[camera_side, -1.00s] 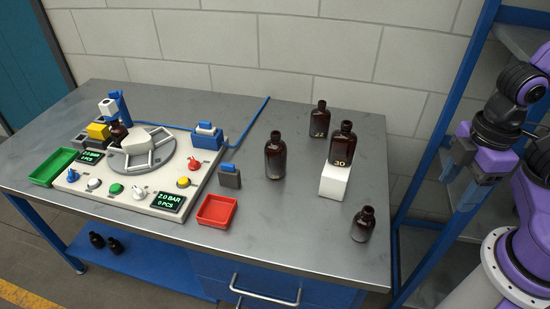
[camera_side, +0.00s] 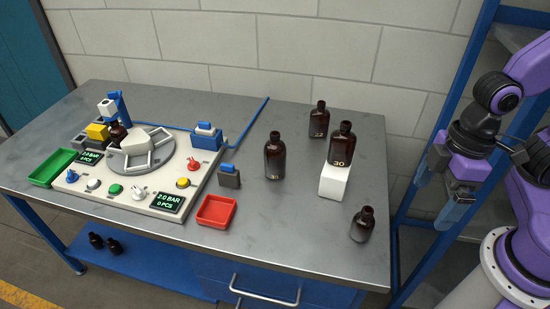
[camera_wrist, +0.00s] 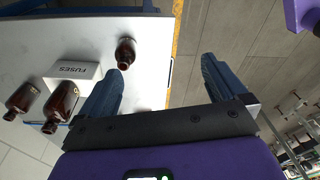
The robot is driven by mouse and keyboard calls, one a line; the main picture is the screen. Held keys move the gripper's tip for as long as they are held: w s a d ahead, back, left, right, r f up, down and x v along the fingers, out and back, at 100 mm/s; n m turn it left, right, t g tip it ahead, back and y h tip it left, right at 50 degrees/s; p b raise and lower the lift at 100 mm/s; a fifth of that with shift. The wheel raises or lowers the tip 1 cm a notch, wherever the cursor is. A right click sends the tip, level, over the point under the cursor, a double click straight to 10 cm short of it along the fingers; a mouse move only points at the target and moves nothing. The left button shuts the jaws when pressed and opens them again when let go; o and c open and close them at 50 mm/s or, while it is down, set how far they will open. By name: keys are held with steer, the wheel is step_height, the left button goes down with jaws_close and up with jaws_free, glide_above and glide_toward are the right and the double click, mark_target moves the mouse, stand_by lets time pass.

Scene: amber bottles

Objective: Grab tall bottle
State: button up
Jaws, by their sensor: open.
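Several amber bottles stand upright on the table in the side view. The tallest-looking bottle (camera_side: 275,158) stands left of a white box. My gripper (camera_side: 438,203) hangs right of the table, open and empty, apart from every bottle. In the wrist view, its fingers (camera_wrist: 162,64) are spread, with a bottle (camera_wrist: 125,53) just beyond the left fingertip and two more bottles (camera_wrist: 62,101) further left.
The white box (camera_side: 333,183) reads FUSES in the wrist view (camera_wrist: 75,71). A machine panel (camera_side: 135,200) with a turntable fills the table's left side. A red tray (camera_side: 216,211) and a green tray (camera_side: 52,167) sit beside it. A blue rack post (camera_side: 444,130) rises behind my gripper.

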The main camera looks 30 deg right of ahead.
steer(key=w+a+f+m+t+y, duration=0.1)
steer(key=w+a+f+m+y, duration=0.15)
steer(key=w+a+f, duration=0.45)
steer(key=m+t+h, duration=0.4)
steer(key=m+t, duration=0.5)
steer(key=t, duration=0.3)
glide_toward(275, 158)
steer(key=s+d, duration=0.2)
steer(key=s, duration=0.1)
steer(key=x, duration=1)
steer(key=shift+s+f, duration=0.1)
steer(key=shift+f, duration=0.2)
steer(key=shift+x, duration=3.25)
steer(key=shift+a, duration=0.15)
steer(key=c, duration=1.2)
